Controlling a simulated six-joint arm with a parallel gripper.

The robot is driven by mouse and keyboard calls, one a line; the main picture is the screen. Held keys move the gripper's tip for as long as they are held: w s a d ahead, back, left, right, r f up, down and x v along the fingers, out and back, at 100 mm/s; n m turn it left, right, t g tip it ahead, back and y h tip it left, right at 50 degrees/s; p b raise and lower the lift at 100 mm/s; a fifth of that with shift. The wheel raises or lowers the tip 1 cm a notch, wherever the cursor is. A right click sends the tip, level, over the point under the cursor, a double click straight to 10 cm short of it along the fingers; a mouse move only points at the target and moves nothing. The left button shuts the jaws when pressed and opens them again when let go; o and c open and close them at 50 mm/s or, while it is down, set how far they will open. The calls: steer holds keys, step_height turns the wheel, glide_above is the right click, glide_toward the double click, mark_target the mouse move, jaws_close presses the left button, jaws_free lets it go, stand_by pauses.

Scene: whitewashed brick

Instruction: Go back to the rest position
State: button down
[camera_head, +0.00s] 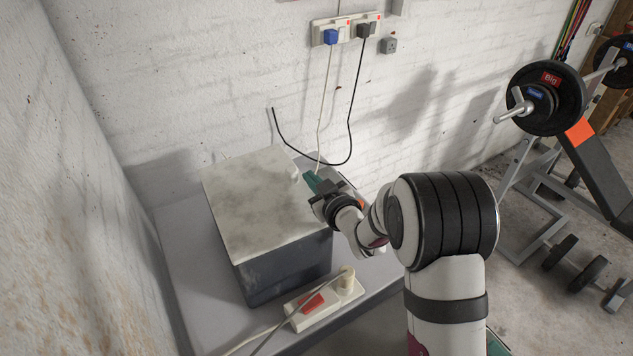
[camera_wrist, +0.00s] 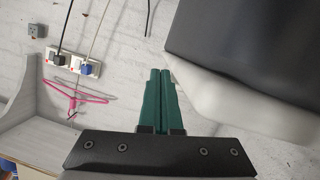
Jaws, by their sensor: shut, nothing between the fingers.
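My gripper (camera_head: 308,178) is at the right edge of a dark grey box (camera_head: 285,268) with a mottled whitish lid (camera_head: 255,200). Its green fingers point toward the back wall, close beside the lid. In the wrist view the two green fingers of my gripper (camera_wrist: 158,72) lie side by side, shut with nothing between them. The pale lid edge (camera_wrist: 215,95) and the dark box (camera_wrist: 250,40) fill the right of that view. I cannot tell whether the fingers touch the lid. My arm reaches in from the lower right in the head view.
The box stands on a grey table (camera_head: 185,262). A white power strip (camera_head: 322,302) with a red switch lies in front. Wall sockets (camera_head: 346,27) hold a blue and a black plug with hanging cables. A pink hanger (camera_wrist: 75,97) shows in the wrist view. A barbell (camera_head: 545,98) stands right.

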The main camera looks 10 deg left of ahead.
steer(key=v, duration=0.7)
steer(key=shift+d, duration=0.35)
steer(key=shift+d+r, duration=0.1)
steer(key=s+d+m+g+h, duration=0.2)
steer(key=s+d+m+h, duration=0.25)
steer(key=d, duration=0.35)
steer(key=s+d+m+g+h, duration=0.2)
steer(key=s+d+m+h, duration=0.25)
steer(key=d, duration=0.35)
steer(key=s+r+m+g+y, duration=0.1)
steer(key=s+m+g, duration=0.6)
steer(key=s, duration=1.8)
steer(key=shift+s+d+r+g, duration=0.15)
steer(key=shift+s+r+g, duration=0.1)
steer(key=shift+r+g, duration=0.25)
steer(key=shift+f, duration=0.1)
